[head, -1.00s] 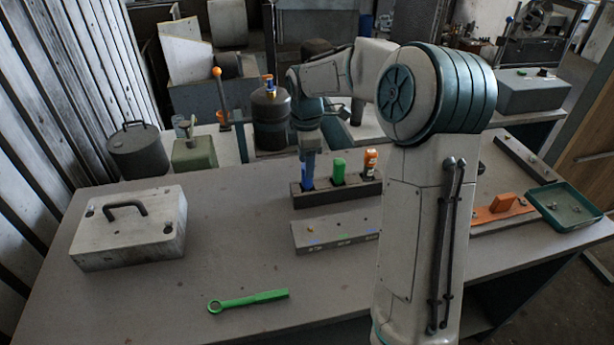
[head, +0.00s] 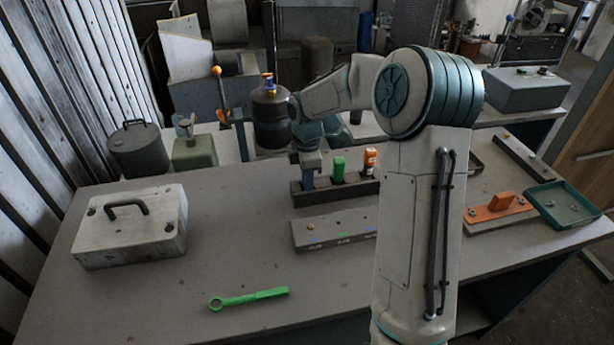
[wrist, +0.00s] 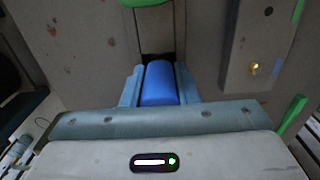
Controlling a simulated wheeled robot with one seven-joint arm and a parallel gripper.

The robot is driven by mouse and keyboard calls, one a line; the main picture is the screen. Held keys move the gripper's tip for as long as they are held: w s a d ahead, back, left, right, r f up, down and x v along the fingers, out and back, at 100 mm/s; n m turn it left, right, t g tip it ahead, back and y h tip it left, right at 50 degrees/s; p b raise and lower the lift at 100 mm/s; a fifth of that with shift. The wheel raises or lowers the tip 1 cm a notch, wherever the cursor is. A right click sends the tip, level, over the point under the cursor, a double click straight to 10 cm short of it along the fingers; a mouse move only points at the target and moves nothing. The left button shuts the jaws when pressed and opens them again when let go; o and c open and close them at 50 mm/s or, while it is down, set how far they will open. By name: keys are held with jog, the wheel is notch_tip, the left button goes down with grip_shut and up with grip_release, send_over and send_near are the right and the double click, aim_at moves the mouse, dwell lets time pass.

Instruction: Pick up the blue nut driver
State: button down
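The blue nut driver stands upright at the left end of a dark rack (head: 345,191). In the head view it is mostly hidden by my gripper (head: 311,168), which has come down over it from above. In the wrist view the blue handle of the nut driver (wrist: 159,84) lies between the two fingers of my gripper (wrist: 159,88). Both fingers sit close against its sides, with no clear gap. The driver's lower part is hidden in the rack.
A green-handled driver (head: 338,170) and an orange one (head: 370,160) stand to the right in the same rack. A grey block (head: 335,230) lies in front. A green wrench (head: 248,299) and a lidded case (head: 130,228) are to the left. The table's middle left is clear.

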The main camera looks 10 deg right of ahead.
jog(key=shift+r, duration=0.15)
notch_tip(320, 180, up, 10)
jog(key=shift+f+b, duration=0.1)
jog(key=shift+b, duration=0.2)
jog(key=c, duration=2.1)
grip_release()
grip_shut()
